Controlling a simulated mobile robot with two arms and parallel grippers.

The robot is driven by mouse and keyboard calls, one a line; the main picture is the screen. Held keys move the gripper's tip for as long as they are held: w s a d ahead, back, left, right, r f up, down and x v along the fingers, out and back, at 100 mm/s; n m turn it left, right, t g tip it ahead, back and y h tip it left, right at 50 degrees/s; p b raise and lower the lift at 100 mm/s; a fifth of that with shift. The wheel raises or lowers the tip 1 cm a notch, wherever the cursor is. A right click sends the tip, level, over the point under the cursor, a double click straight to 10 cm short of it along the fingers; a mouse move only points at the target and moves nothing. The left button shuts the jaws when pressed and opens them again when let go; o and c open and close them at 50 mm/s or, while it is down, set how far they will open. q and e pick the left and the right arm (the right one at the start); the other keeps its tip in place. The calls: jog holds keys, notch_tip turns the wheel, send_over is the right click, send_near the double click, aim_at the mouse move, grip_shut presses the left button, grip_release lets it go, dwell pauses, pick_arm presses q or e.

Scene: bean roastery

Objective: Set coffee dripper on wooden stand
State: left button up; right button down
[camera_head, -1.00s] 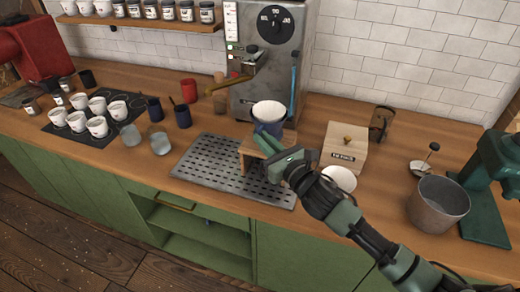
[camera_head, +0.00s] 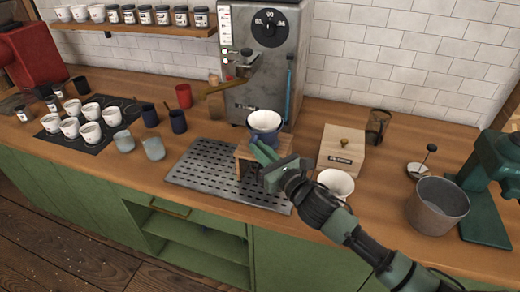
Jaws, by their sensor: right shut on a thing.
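The coffee dripper (camera_head: 264,122), a white-lined cone with a dark blue outside, is at the wooden stand (camera_head: 243,154). The stand is a small wooden bench on the perforated metal drip tray (camera_head: 205,180), in front of the espresso machine. My right gripper (camera_head: 266,152) reaches in from the lower right and is shut on the dripper's lower part. The gripper and wrist hide part of the stand and the dripper's base, so I cannot tell whether the base touches the stand top. My left gripper is out of view.
The espresso machine (camera_head: 250,80) stands close behind. Glasses (camera_head: 153,148) and several white cups stand left. The drip tray's left part is clear.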

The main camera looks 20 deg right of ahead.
jog(key=shift+f, duration=0.25)
jog(key=c, duration=1.4)
grip_release()
jog(key=shift+f, duration=0.1)
